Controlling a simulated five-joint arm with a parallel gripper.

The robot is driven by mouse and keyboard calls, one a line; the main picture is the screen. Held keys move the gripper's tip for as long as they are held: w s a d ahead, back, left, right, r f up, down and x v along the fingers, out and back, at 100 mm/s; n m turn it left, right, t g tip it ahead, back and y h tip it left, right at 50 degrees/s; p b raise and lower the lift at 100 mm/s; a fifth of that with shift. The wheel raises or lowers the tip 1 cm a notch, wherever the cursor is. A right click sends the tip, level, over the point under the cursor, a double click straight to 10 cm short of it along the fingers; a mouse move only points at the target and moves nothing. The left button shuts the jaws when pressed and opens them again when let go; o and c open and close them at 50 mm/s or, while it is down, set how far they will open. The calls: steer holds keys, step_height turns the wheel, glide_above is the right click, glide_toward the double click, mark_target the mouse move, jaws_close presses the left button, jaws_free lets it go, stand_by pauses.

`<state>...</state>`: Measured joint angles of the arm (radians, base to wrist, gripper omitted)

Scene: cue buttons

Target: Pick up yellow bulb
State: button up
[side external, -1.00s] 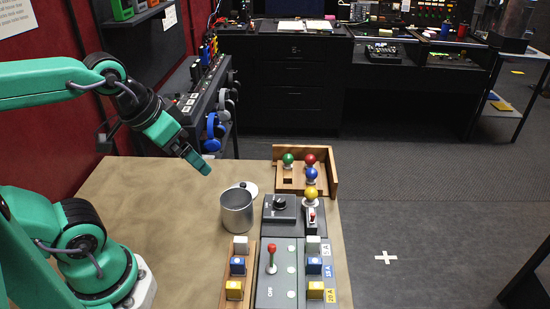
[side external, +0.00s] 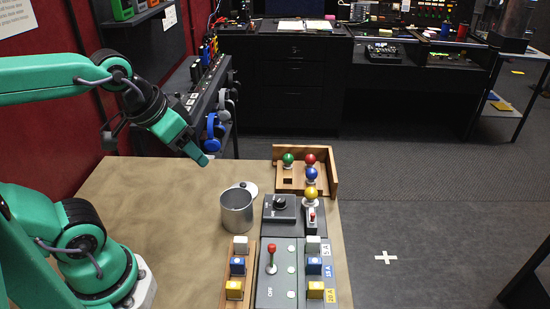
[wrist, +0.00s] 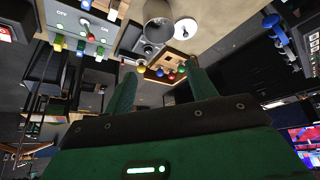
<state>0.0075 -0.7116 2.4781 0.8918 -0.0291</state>
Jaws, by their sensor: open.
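The yellow bulb (side external: 311,193) sits upright in a pale socket at the back right of the table, just in front of the wooden holder (side external: 331,184). It also shows in the wrist view (wrist: 141,69), near the tip of the left finger. My gripper (side external: 203,161) is open and empty, high above the table, well to the left of the bulb in the side view. In the wrist view, both fingers of my gripper (wrist: 162,72) are spread apart, with the bulbs seen beyond them.
A blue bulb (side external: 311,173), a red bulb (side external: 310,159) and a green bulb (side external: 288,159) stand close behind. A metal can (side external: 237,213) and a dark knob box (side external: 280,208) are left of it. A lever panel (side external: 278,291) is in front. The left tabletop (side external: 150,200) is clear.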

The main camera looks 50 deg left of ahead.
steer(key=w+d+n, duration=0.2)
steer(key=w, duration=0.5)
steer(key=n+g, duration=0.3)
steer(key=n, duration=0.2)
glide_above(310, 190)
steer(key=s, duration=0.2)
steer(key=s+x, duration=0.2)
steer(key=x, duration=1)
steer(key=shift+s+a+f+h, duration=0.2)
steer(key=shift+f+h, duration=0.1)
steer(key=shift+f, duration=0.05)
steer(key=shift+f, duration=0.1)
steer(key=shift+x, duration=1.2)
steer(key=shift+f, duration=0.1)
steer(key=shift+x, duration=2.45)
steer(key=shift+w, duration=0.1)
